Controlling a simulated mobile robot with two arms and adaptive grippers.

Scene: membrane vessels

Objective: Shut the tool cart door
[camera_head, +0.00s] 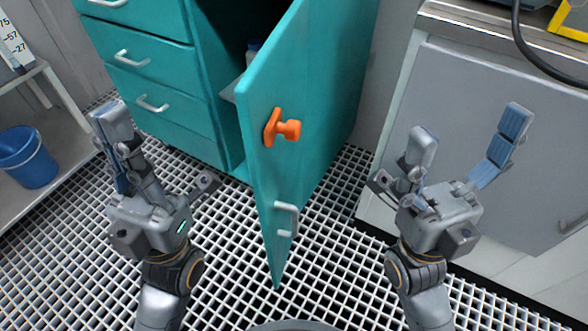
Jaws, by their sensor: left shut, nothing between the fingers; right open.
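The teal tool cart (165,105) stands at the back, with drawers on its left and an open compartment beside them. Its teal door (312,110) is swung wide open, its free edge pointing toward me. The door carries an orange knob (282,127) and, lower down, a white pull handle (287,218). My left gripper (114,130) is shut and empty, left of the door and in front of the drawers. My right gripper (468,130) is open and empty, right of the door. Neither gripper appears to touch the door.
A white shelf unit with a blue bucket (27,157) stands at the left. A grey cabinet (470,75) with a worktop is at the right, close behind my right gripper. A white bottle (254,50) shows inside the cart. The grating floor (235,270) around the door is clear.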

